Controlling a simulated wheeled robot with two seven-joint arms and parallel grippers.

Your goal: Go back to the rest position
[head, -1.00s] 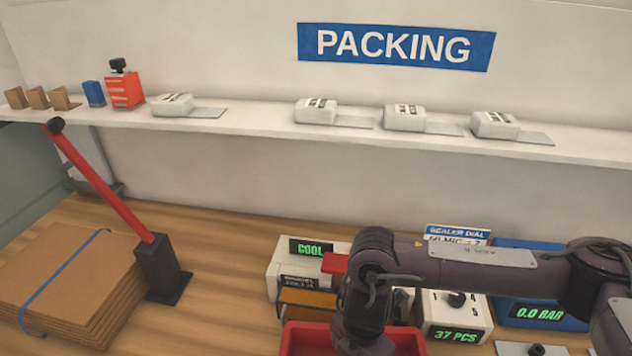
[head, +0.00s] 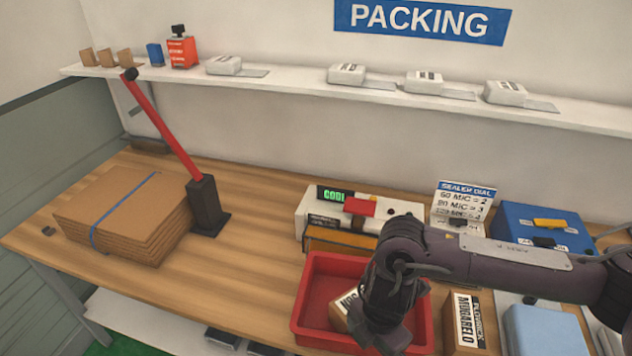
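My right gripper (head: 375,322) hangs from the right arm over the red tray (head: 301,318), pointing down. A small brown box (head: 343,313) with a partly readable white label lies in the tray, right beside the gripper and partly hidden by it. I cannot tell whether the fingers touch it or how far apart they are. My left gripper and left arm are out of view.
A sealer (head: 316,222) showing "COOL" stands behind the tray. A blue machine (head: 520,220), a dial sign (head: 465,200) and a labelled box (head: 467,320) are at right. Stacked cardboard (head: 120,215) and a red lever (head: 165,130) are at left. The bench front left is clear.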

